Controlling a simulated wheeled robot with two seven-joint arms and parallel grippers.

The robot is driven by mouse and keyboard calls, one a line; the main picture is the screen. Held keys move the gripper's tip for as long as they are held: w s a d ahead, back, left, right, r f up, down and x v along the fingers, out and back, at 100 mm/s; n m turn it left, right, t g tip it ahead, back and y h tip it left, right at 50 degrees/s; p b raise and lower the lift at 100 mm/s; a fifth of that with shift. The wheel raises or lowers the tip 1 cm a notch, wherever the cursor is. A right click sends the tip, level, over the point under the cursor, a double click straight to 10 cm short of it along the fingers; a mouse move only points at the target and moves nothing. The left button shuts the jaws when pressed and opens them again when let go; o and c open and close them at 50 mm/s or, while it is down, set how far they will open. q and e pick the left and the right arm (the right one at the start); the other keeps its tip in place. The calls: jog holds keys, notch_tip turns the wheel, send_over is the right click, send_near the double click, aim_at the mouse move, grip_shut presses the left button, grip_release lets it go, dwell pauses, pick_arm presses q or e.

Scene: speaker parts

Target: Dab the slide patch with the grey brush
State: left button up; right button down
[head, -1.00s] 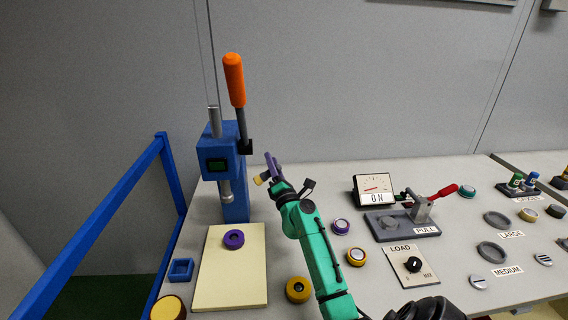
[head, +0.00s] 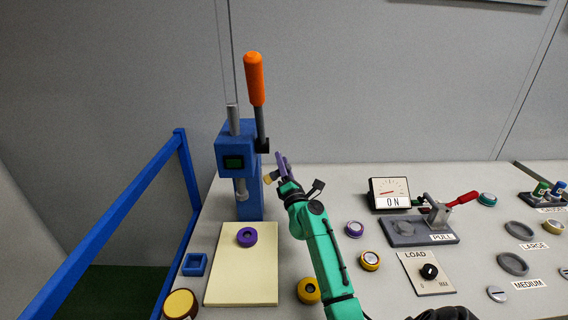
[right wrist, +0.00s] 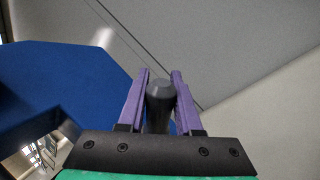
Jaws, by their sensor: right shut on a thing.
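My right gripper (head: 281,159) has purple fingers that point up beside the blue press (head: 240,150). In the right wrist view (right wrist: 159,85) its fingers are shut on a dark grey rounded rod, which I take to be the grey brush (right wrist: 160,95). A small yellowish tip (head: 267,180) sticks out left of the gripper in the head view, close to the right side of the press column; I cannot tell if it touches. The slide patch cannot be made out; a bare grey shaft (head: 240,188) shows on the press. My left gripper is not in view.
A cream board (head: 235,285) with a purple ring (head: 246,236) lies before the press. The orange lever (head: 254,80) rises above the gripper. A blue rail (head: 120,210) runs at the left. A gauge (head: 389,192) and the PULL lever unit (head: 415,230) stand at the right.

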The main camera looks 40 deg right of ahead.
jog(key=shift+w+a, duration=0.2)
jog(key=shift+a, duration=0.1)
jog(key=shift+d, duration=0.1)
dwell(1.1)
jog(key=shift+s+d+p, duration=0.35)
jog(key=shift+s+d, duration=0.6)
jog(key=shift+d, duration=0.25)
jog(key=shift+s+d+p, duration=0.3)
jog(key=shift+s+d, duration=0.6)
jog(key=shift+d, duration=0.25)
